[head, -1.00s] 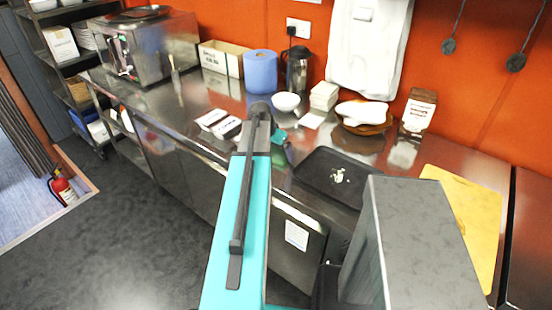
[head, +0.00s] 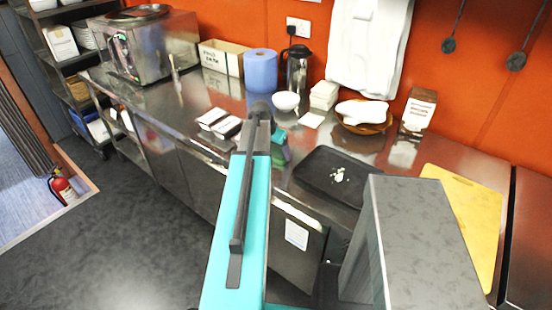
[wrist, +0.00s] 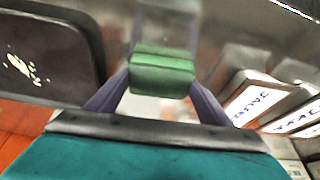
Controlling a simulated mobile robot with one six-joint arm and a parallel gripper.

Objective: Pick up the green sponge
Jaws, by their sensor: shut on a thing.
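The green sponge (wrist: 163,66) is a small block in the middle of the wrist view. My gripper (wrist: 162,82) is shut on it, with one purple-grey finger pressed on each side. The steel counter behind it is blurred, and I cannot tell from this view how far the sponge is above it.
A black tray (head: 318,184) with pale scraps lies to the right; it also shows in the wrist view (wrist: 60,68). Labelled boxes (head: 226,128) lie left of my arm. A white bowl (head: 285,102), blue paper roll (head: 261,69) and flask (head: 297,68) stand behind.

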